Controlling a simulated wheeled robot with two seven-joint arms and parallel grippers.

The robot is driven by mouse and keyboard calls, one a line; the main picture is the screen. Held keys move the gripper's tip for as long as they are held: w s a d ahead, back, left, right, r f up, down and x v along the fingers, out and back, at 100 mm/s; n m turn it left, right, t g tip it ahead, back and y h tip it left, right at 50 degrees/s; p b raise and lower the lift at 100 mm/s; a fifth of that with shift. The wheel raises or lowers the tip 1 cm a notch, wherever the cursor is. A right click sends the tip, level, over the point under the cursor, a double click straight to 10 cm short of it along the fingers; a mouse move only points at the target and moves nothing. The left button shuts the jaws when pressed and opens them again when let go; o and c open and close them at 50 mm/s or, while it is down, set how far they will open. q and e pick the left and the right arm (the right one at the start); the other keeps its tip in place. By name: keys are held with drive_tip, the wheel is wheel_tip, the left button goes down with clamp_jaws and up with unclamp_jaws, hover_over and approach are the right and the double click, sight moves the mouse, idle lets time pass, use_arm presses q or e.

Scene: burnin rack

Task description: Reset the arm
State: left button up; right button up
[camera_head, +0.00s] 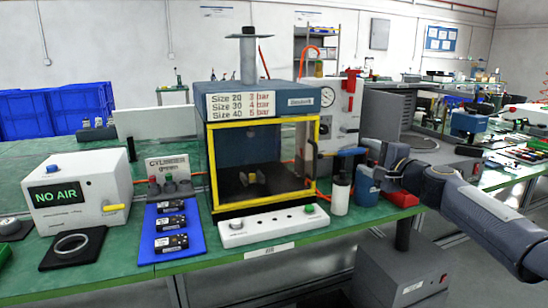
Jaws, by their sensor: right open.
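My right arm comes in from the right, and my right gripper (350,158) is in front of the right side of the test chamber (212,170), above the bottles. Its jaws are open, and I see nothing held between them. The chamber has a yellow-framed clear door (262,121), which looks closed, with a small part behind it. The fingertips are close to the door's right edge; I cannot tell whether they touch it. My left gripper is not in view.
A white bottle (340,196) and a blue container (366,190) stand below my gripper. A blue mat (160,235) with several black parts, a "NO AIR" box (90,190) and a white button panel (270,227) are on the green table (115,270). A grey machine (450,165) stands behind my arm.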

drive_tip(key=s+a+f+n+g, duration=0.2)
drive_tip(key=s+n, duration=0.2)
drive_tip(key=s, duration=0.5)
drive_tip(key=s+a+f+n+g, duration=0.2)
drive_tip(key=s+f+n+g, duration=0.1)
drive_tip(key=s, duration=0.5)
drive_tip(key=s+f+n+g+h, duration=0.1)
drive_tip(key=s+f+n+g, duration=0.2)
drive_tip(key=s+f, duration=0.9)
drive_tip(key=s+f+n+g+h, duration=0.25)
drive_tip(key=s+f, duration=0.65)
drive_tip(key=s, duration=0.8)
wheel_tip(320, 180, up, 25)
drive_tip(key=p, duration=2.4)
drive_tip(key=shift+d+y, duration=0.35)
drive_tip(key=shift+d, duration=0.05)
